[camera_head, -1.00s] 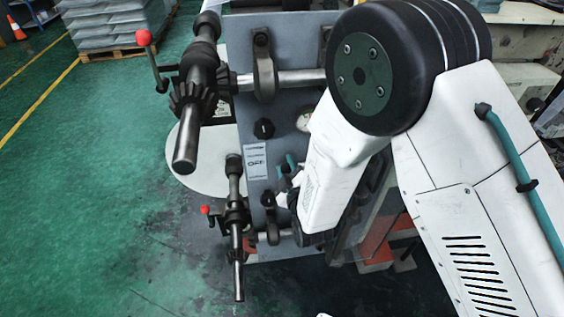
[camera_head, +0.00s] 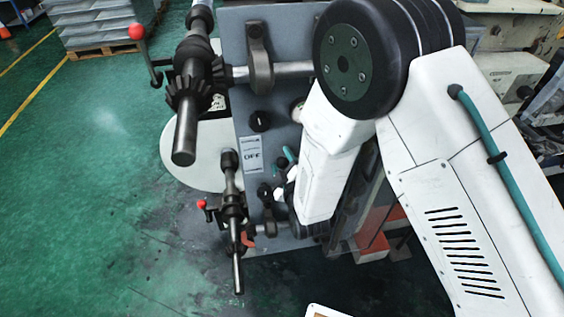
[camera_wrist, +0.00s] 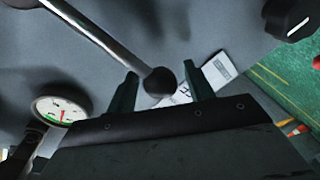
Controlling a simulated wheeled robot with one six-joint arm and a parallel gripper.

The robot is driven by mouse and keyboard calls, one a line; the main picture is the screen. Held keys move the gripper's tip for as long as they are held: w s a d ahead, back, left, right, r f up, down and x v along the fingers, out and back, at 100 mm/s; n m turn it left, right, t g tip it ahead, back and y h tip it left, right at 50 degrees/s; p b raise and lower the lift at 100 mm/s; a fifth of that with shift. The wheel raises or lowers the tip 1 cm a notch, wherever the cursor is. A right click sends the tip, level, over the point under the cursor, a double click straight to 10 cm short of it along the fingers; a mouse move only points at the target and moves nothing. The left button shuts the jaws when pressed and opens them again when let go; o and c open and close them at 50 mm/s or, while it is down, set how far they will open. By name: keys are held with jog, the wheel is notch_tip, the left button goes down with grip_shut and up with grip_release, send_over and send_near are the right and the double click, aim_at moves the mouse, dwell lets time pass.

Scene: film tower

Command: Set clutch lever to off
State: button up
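The clutch lever (camera_wrist: 115,35) shows in the wrist view as a slim metal rod ending in a black ball knob (camera_wrist: 159,81). My gripper (camera_wrist: 160,72) is open, with one dark green finger on each side of the knob. I see a gap beside the knob, so it does not look clamped. A white label plate (camera_head: 251,155) reading OFF is on the grey panel (camera_head: 238,60) in the head view. Part of it (camera_wrist: 219,67) shows behind the right finger in the wrist view. In the head view my arm hides most of the lever.
A round dial gauge (camera_wrist: 62,110) and a black knob (camera_wrist: 289,18) are on the panel near my gripper. Shafts with gears (camera_head: 190,85) and red-balled cranks (camera_head: 137,31) stick out left of the panel. Green floor at left is open.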

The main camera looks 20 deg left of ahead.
jog(key=v, duration=0.7)
jog(key=shift+s+d, duration=0.25)
jog(key=shift+s, duration=0.05)
jog(key=s+d+f+m+g+h, duration=0.4)
jog(key=d+f+m+g+h, duration=0.15)
jog(key=f+g, duration=0.25)
jog(key=s+d+r+m+g+h, duration=0.1)
jog(key=s+d+r+m, duration=0.3)
jog(key=d+r, duration=0.8)
jog(key=s+d+r+m+g+h, duration=0.1)
jog(key=s+d+r+m, duration=0.4)
jog(key=d+r, duration=0.7)
jog(key=s+d+r+m+g+h, duration=0.2)
jog(key=s+d+r, duration=0.4)
jog(key=d+r, duration=0.6)
jog(key=shift+s+d+r+m+h, duration=0.25)
jog(key=shift+d+m+h, duration=0.25)
jog(key=shift+m, duration=0.65)
